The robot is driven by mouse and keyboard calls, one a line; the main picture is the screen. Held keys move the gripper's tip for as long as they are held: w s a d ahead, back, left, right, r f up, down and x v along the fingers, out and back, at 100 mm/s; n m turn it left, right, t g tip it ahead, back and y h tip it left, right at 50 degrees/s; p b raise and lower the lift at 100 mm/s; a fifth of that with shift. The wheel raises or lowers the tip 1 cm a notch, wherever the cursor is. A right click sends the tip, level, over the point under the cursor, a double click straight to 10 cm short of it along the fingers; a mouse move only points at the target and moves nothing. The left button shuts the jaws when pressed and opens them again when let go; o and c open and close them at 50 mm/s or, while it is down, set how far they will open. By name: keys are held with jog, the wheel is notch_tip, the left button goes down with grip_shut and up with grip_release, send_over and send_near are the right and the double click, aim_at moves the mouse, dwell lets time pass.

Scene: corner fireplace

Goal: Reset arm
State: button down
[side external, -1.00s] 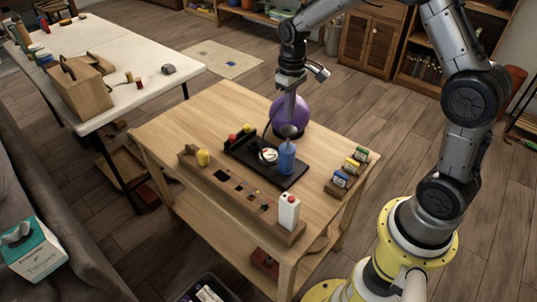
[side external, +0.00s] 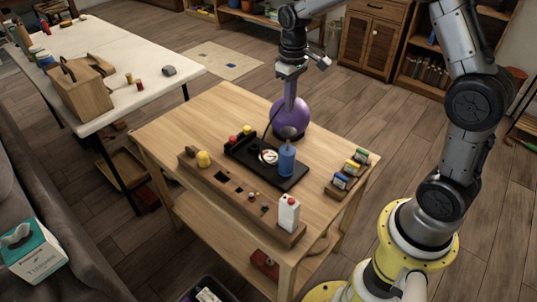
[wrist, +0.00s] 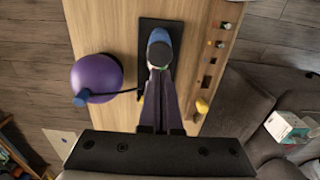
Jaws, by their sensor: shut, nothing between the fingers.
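My gripper (side external: 290,106) is shut and empty. It points down over the wooden work table (side external: 230,105), in front of or beside the purple ball-shaped object (side external: 304,120); the exact gap is unclear. In the wrist view its fingers (wrist: 160,78) lie together and overlap the black tray (wrist: 151,28) below. The blue bottle-like object (side external: 287,161) stands upright on the tray, with a grey rounded part just above it. The purple object also shows left of the fingers in the wrist view (wrist: 97,77).
A wooden block rack (side external: 225,187) with holes, a yellow piece (side external: 204,159) and a white carton (side external: 289,212) lie along the near side. Small coloured boxes (side external: 350,170) stand at right. A white table (side external: 130,45) is at left, a sofa (side external: 50,200) nearer.

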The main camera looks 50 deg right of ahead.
jog(key=s+a+r+t, duration=0.45)
jog(key=s+r, duration=0.65)
jog(key=r, duration=0.4)
jog(key=s+a+f, duration=0.1)
jog(key=s+f, duration=0.1)
jog(key=s, duration=0.5)
jog(key=s+a+f+t, duration=0.1)
jog(key=s+f, duration=0.1)
jog(key=s, duration=0.4)
jog(key=shift+s+f, duration=0.25)
jog(key=shift+s, duration=0.1)
